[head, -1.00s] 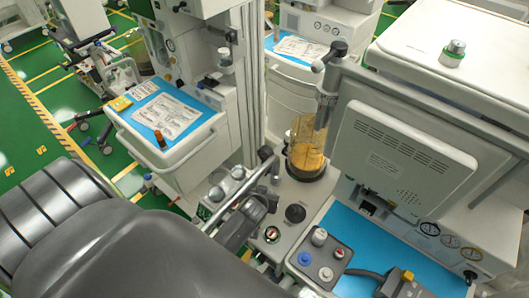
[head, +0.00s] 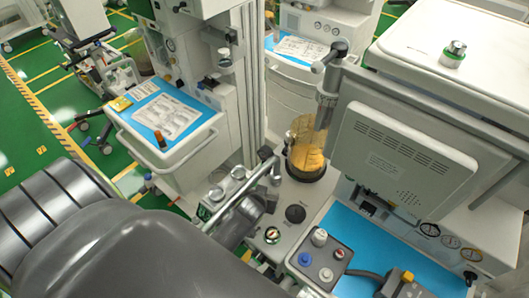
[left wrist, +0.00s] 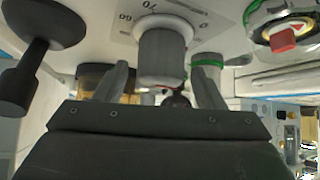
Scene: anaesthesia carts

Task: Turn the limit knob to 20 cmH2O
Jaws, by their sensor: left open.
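The limit knob (left wrist: 162,55) is a grey ribbed cylinder on a pale panel in the left wrist view. Printed scale figures, including 70 and 60, show beside its base. My left gripper (left wrist: 164,84) is open, with one finger on each side of the knob and a gap to each. I cannot tell how deep the fingers reach along it, or read its setting. In the head view the dark left gripper (head: 238,232) is over the cart's top, its fingertips not clear, and I cannot make out the limit knob. My right gripper is not in view.
In the head view, an amber canister (head: 306,150), a slanted metal bar (head: 236,212) and a monitor (head: 400,160) crowd the cart.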

